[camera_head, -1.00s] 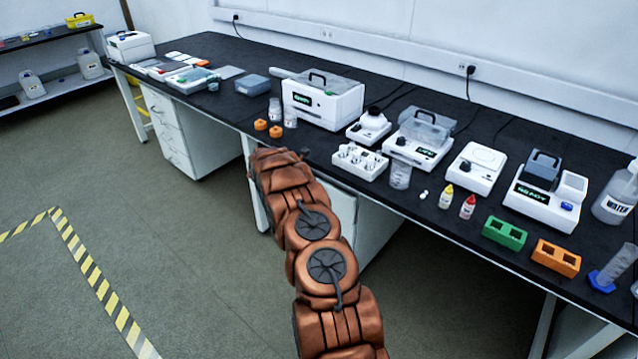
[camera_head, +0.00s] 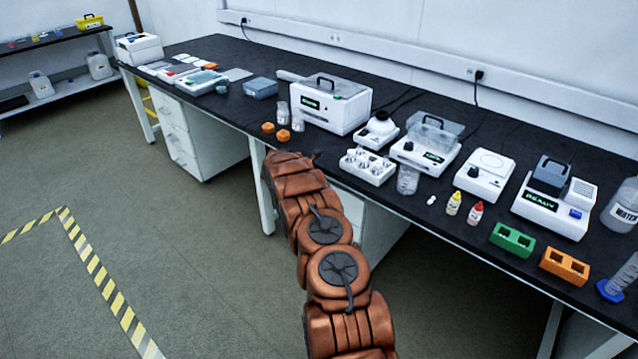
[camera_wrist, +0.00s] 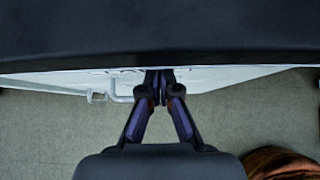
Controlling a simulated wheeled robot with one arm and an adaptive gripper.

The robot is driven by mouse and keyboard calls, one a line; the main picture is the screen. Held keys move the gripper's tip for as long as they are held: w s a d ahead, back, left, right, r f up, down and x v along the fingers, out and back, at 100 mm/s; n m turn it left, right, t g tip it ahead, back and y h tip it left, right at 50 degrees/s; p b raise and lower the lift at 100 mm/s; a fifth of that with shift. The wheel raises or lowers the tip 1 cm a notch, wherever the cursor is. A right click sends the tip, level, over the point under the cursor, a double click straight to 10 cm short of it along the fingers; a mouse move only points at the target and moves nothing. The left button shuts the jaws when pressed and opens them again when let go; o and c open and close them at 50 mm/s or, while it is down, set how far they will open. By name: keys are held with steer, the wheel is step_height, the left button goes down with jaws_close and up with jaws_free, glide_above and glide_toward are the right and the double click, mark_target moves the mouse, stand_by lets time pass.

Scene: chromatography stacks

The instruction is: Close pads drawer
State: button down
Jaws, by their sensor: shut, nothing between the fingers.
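A white drawer unit (camera_head: 352,208) stands under the black bench, partly hidden behind my arm in the head view. In the wrist view a white drawer front (camera_wrist: 225,79) with a grey bar handle (camera_wrist: 118,98) shows just below the dark bench edge. I cannot tell how far this drawer stands out, and no label shows. My gripper (camera_wrist: 160,78) is shut and empty, its fingertips at the white front, right of the handle. I cannot tell whether they touch it.
The black bench top (camera_wrist: 160,30) overhangs close to the fingertips. Another white drawer unit (camera_head: 183,140) stands further left, its drawers seemingly closed. The floor in front (camera_head: 190,255) is clear.

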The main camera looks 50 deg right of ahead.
steer(key=a+f+b+v, duration=0.1)
steer(key=f+b+v, duration=0.1)
steer(key=v, duration=1.1)
steer(key=shift+a+b, duration=0.4)
steer(key=shift+b, duration=0.45)
